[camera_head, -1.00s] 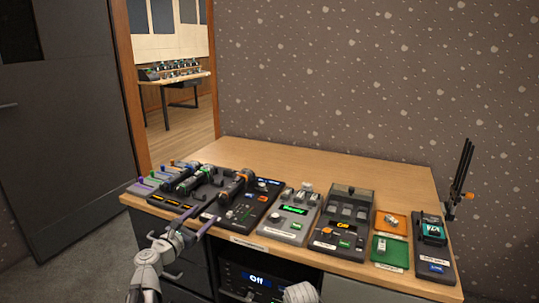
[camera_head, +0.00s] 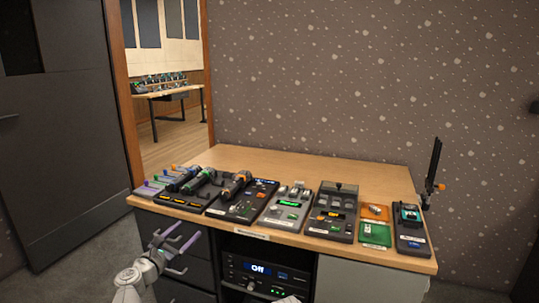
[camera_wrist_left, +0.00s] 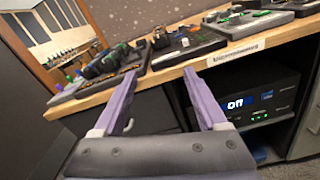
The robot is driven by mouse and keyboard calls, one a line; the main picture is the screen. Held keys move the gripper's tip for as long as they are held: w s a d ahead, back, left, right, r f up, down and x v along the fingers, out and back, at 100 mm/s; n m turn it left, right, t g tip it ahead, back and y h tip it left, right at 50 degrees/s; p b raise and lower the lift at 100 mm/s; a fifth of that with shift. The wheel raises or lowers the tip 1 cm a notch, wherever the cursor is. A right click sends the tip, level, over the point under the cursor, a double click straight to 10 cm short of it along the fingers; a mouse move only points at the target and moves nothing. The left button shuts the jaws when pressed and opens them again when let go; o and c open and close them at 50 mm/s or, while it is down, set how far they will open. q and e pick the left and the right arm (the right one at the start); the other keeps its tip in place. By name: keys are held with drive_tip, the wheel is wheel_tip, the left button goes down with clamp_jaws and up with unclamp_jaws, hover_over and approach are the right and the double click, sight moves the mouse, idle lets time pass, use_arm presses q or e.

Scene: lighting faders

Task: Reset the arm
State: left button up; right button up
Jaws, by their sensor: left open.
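My left gripper (camera_head: 180,243) is open and empty in the head view, in front of the desk's dark drawers and below the desk top. Its two purple fingers also show in the left wrist view (camera_wrist_left: 166,78), spread apart, with the desk edge beyond them. The fader panel (camera_head: 165,185) with coloured levers and the black devices beside it stand at the left end of the desk, apart from the gripper. My right gripper does not show clearly; only a small pale part of my body is at the bottom edge of the head view.
The wooden desk (camera_head: 300,160) carries a row of control boxes along its front edge, with bare wood behind them. A rack unit reading "Off" (camera_head: 262,268) sits under the desk. A black stand (camera_head: 433,170) is at the right end. A doorway opens at the left back.

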use_arm(q)
drive_tip(key=s+d+f+m+g+h, duration=0.1)
drive_tip(key=s+d+f+m+g, duration=0.45)
drive_tip(key=d+m, duration=0.35)
drive_tip(key=s+d+f+m+g+h, duration=0.2)
drive_tip(key=s+d+f+m+g, duration=0.35)
drive_tip(key=d, duration=0.55)
drive_tip(key=s+d+f+m+g+y, duration=0.4)
drive_tip(key=s+f+m, duration=0.5)
drive_tip(key=s+m, duration=0.15)
drive_tip(key=s+a+f+m+g+y, duration=0.2)
drive_tip(key=s+a+m+y, duration=0.2)
drive_tip(key=s+m+y, duration=0.25)
wheel_tip(320, 180, up, 30)
drive_tip(key=m+p, duration=0.1)
drive_tip(key=p, duration=2.9)
drive_tip(key=shift+s+a, duration=0.15)
drive_tip(key=shift+a, duration=0.05)
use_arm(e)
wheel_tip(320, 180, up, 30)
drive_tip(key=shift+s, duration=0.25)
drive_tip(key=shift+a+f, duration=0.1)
